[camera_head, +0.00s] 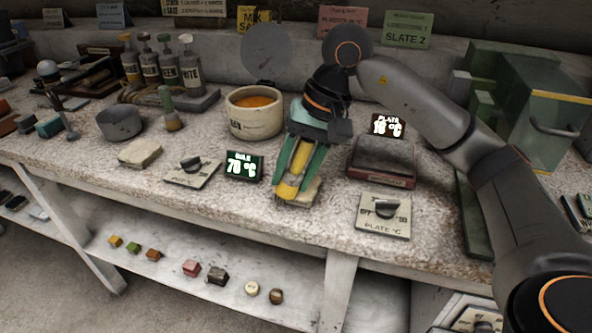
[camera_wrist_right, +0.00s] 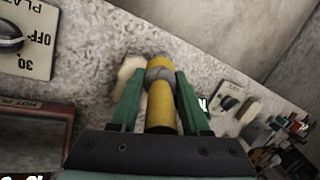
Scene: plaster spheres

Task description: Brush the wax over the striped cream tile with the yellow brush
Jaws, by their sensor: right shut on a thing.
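My right gripper (camera_head: 297,172) is shut on the yellow brush (camera_head: 299,158), with its green fingers on both sides of the handle. The brush slants down, its lower end over a cream tile (camera_head: 312,192) near the bench's front edge. The brush and fingers hide much of this tile, and I cannot make out stripes or whether the bristles touch it. In the wrist view the brush (camera_wrist_right: 161,105) lies between the fingers (camera_wrist_right: 158,105), with the tile (camera_wrist_right: 128,78) beside its far end. The wax pot (camera_head: 253,125) holds orange wax behind and left of the gripper. My left gripper is not in view.
A second cream slab (camera_head: 139,152) lies at left. A 78 °C display (camera_head: 243,166) stands left of the gripper. A hot plate (camera_head: 382,160) and dial panel (camera_head: 383,215) are at right. A glass-fronted green cabinet (camera_head: 545,120) is far right.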

